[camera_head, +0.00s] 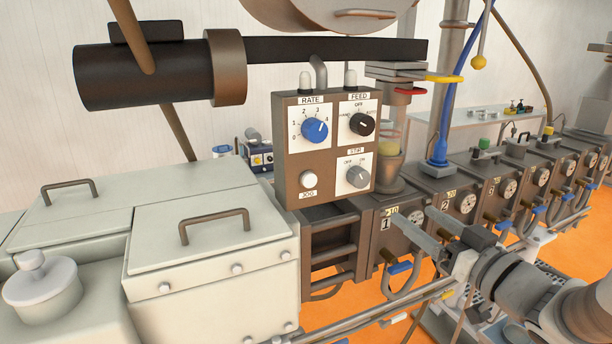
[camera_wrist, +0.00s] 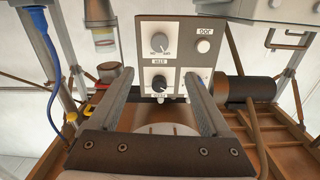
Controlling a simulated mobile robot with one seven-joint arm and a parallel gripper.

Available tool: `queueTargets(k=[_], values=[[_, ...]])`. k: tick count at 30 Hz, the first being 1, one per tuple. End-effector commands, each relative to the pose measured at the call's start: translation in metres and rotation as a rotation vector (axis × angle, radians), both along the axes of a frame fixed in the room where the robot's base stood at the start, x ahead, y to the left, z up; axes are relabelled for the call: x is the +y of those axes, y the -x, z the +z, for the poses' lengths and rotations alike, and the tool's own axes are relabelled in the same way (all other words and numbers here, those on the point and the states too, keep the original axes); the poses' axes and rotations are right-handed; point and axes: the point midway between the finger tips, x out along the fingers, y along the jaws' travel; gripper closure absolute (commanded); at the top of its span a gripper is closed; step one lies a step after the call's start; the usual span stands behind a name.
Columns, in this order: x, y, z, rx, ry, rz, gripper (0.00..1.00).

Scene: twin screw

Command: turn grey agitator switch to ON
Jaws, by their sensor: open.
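The grey agitator switch (camera_head: 358,177) is a round knob on the lower right of a brown control box (camera_head: 284,150), under a label that reads STIR. OFF and ON marks sit above it; its exact pointer setting is too small to tell. In the wrist view, which is upside down, the grey knob (camera_wrist: 160,43) shows beyond the fingertips. My gripper (camera_head: 414,213) is open and empty, to the right of and below the box in the head view, apart from it. In the wrist view my gripper (camera_wrist: 156,78) has its two fingers on either side of the panel's middle.
The same panel carries a blue RATE knob (camera_head: 313,130), a black FEED knob (camera_head: 361,124) and a white JOG button (camera_head: 308,179). A row of numbered barrel sections (camera_head: 400,235) runs right. White covers (camera_head: 200,225) stand left.

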Motion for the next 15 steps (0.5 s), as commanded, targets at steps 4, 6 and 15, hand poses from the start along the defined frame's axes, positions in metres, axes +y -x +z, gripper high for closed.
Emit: queueTargets(k=[4, 6, 15], values=[[0.000, 0.000, -0.001, 0.000, 0.020, 0.006, 0.19], [0.002, -0.006, 0.000, 0.000, 0.020, 0.007, 0.19], [0.025, -0.058, -0.002, 0.000, 0.016, 0.008, 0.19]])
